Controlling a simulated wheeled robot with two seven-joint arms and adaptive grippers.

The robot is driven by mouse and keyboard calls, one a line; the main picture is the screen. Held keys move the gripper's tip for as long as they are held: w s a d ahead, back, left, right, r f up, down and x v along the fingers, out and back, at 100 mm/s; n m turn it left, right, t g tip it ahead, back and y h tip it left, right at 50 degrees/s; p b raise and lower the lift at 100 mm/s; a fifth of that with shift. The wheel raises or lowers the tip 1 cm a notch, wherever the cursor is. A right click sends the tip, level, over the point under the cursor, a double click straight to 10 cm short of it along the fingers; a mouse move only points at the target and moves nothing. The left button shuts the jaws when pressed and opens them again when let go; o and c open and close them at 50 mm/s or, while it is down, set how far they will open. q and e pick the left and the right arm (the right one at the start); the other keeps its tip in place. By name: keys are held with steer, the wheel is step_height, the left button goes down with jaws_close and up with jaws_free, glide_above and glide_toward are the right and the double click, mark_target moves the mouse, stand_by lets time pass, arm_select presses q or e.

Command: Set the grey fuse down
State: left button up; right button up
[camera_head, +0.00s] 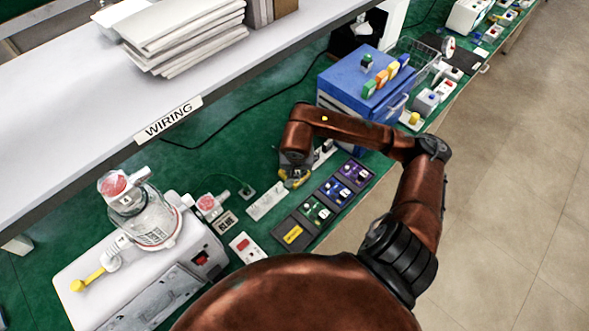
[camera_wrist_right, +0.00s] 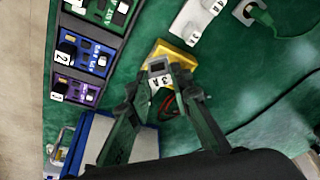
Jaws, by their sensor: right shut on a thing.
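Just beyond the fuse is a yellow block or tray (camera_wrist_right: 178,53) on the green bench top. I cannot tell whether the fuse touches it. In the head view the right gripper (camera_head: 294,176) is low over the bench, with yellow showing beside it, and the fuse is hidden there. My left gripper is not in view.
Dark panels with coloured modules (camera_head: 322,200) lie close by along the bench edge. A white strip (camera_head: 267,200) lies left of the gripper. A blue box (camera_head: 345,82) stands behind it. A white pump unit with a clear canister (camera_head: 155,222) stands at left, under a shelf (camera_head: 60,95).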

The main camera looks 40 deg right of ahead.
steer(key=w+d+f, duration=0.1)
steer(key=w+f, duration=0.1)
steer(key=w+d+f, duration=0.3)
steer(key=w+f, duration=0.1)
steer(key=f, duration=0.1)
steer(key=shift+w+d, duration=0.2)
steer(key=shift+d, duration=0.1)
steer(key=shift+x, duration=1.8)
steer(key=shift+s+a+f, duration=0.1)
steer(key=shift+f, duration=0.15)
steer(key=o, duration=0.8)
